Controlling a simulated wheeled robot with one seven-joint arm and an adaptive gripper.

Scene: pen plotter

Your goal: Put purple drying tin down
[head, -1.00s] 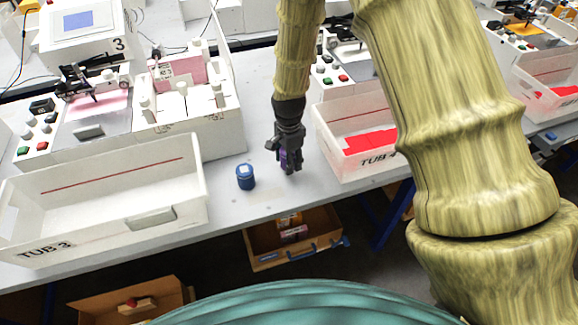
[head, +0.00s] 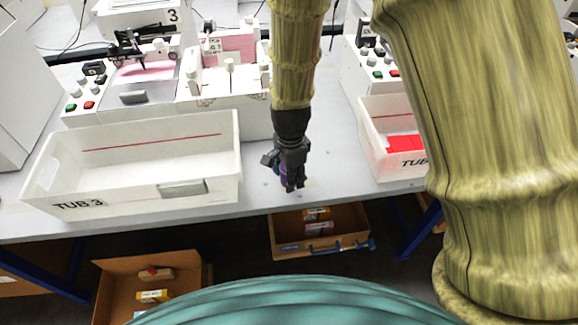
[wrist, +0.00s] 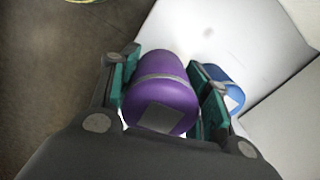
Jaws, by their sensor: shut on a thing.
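My gripper (head: 290,180) is shut on the purple drying tin (wrist: 160,95), which sits between the two green-padded fingers in the wrist view. In the head view only a little purple shows between the dark fingers, low over the front part of the grey bench (head: 335,175). I cannot tell whether the tin touches the bench. A blue tin (wrist: 222,84) with a pale label stands just beyond the right finger in the wrist view. In the head view my gripper mostly hides it.
TUB 3 (head: 182,189), a white tub, stands close left of my gripper. Another white tub (head: 391,165) with red inside is to the right, with bare bench between. Plotter machines stand behind.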

